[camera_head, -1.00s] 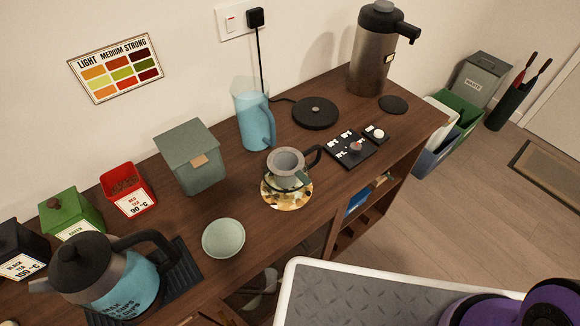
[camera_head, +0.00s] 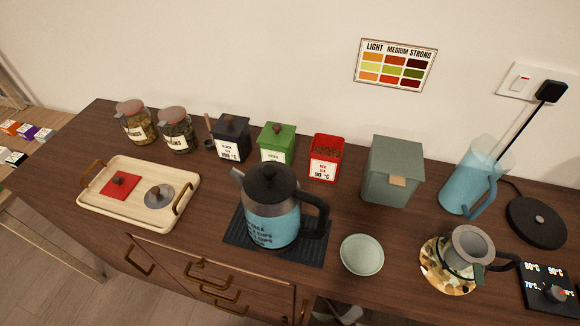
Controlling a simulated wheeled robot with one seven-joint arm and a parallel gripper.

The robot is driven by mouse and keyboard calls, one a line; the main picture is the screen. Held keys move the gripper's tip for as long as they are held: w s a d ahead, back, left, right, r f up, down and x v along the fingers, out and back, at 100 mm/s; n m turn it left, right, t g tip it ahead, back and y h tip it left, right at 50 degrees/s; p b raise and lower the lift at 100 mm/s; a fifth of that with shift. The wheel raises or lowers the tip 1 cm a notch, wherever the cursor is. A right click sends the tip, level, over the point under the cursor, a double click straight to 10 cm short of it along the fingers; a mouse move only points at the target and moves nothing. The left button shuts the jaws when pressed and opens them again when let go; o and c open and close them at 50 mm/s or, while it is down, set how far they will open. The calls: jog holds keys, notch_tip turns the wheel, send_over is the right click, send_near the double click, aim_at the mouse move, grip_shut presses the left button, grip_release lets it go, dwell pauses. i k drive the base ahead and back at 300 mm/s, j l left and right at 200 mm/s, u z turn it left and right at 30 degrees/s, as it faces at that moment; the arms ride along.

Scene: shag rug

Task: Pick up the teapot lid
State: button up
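A grey round lid (camera_head: 159,195) with a dark knob lies on a light wooden tray (camera_head: 105,216) at the left of the counter. It looks like the teapot lid. Beside it on the tray is a red square lid (camera_head: 120,185) with a dark knob. A small grey teapot (camera_head: 467,247) with a dark handle stands open-topped on a patterned round mat (camera_head: 434,278) at the right. My gripper is not in view.
A blue kettle (camera_head: 270,222) with a black lid stands on a dark ribbed mat (camera_head: 238,245) right of the tray. Glass jars (camera_head: 137,122) and tea canisters (camera_head: 277,143) line the back. A pale green bowl (camera_head: 362,254) sits near the front. Bare counter separates tray and kettle.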

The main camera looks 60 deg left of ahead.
aim_at(158, 197)
jog(key=u, duration=3.05)
jog(key=z, duration=2.05)
jog(key=j+u, duration=0.1)
jog(key=u, duration=0.4)
jog(key=j+u, duration=0.1)
jog(key=u, duration=0.35)
jog(key=j+u, duration=0.1)
jog(key=u, duration=0.9)
jog(key=i+j+u, duration=0.1)
jog(key=u, duration=0.85)
jog(key=i+j, duration=0.05)
